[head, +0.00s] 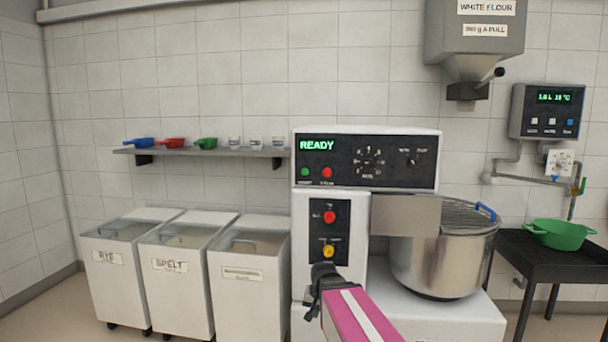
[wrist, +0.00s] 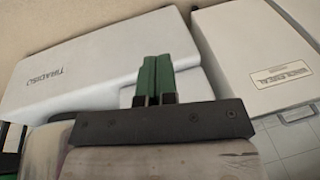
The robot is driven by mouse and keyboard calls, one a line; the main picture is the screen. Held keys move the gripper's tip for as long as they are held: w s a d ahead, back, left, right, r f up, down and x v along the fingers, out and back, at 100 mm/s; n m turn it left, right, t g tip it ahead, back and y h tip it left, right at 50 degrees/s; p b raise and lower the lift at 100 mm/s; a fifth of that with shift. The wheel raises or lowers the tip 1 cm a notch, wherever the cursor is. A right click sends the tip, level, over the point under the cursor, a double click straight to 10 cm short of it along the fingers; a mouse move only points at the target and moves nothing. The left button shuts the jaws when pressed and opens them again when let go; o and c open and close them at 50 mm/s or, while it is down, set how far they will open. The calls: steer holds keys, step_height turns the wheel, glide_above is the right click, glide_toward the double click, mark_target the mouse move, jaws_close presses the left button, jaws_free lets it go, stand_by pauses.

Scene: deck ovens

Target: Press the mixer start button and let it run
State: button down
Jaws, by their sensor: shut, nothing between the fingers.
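The mixer (head: 345,230) stands at the middle right in the head view, a white machine with a black panel whose green display reads READY. A green button (head: 305,172) and a red button (head: 327,172) sit below the display. A lower black panel carries a larger red button (head: 329,217) and a yellow button (head: 328,251). The steel bowl (head: 440,262) is under a wire guard. My gripper (head: 318,290) is in front of the mixer column, below the lower panel. In the wrist view its green fingers (wrist: 154,80) are shut with nothing between them.
White ingredient bins (head: 250,290) stand left of the mixer. A shelf (head: 200,151) with coloured scoops and cups hangs above them. A flour dispenser (head: 475,40) and water panel (head: 547,111) are on the wall at right. A dark table (head: 575,262) holds a green colander (head: 560,234).

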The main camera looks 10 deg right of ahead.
mark_target(303, 172)
steer(key=w+a+r+m+t+y, duration=0.1)
steer(key=w+r+m+t, duration=0.25)
steer(key=w+r, duration=0.5)
steer(key=w+a+r+m+t+y, duration=0.15)
steer(key=w+r+m, duration=0.35)
steer(key=r, duration=0.7)
steer(key=w+r+m+t, duration=0.2)
steer(key=w+r, duration=0.2)
steer(key=r, duration=0.7)
steer(key=w+r+m+t+y, duration=0.1)
steer(key=w+r+m+t, duration=0.1)
steer(key=r, duration=0.9)
steer(key=shift+w+m, duration=0.45)
steer(key=shift+w, duration=0.55)
steer(key=shift+d+r, duration=0.1)
steer(key=shift+w+d, duration=0.45)
steer(key=shift+w, duration=0.95)
steer(key=shift+w+d, duration=0.4)
steer(key=shift+w, duration=1.05)
steer(key=shift+w+d, duration=0.45)
steer(key=shift+w, duration=0.95)
steer(key=shift+w+d, duration=0.1)
steer(key=shift+w, duration=0.3)
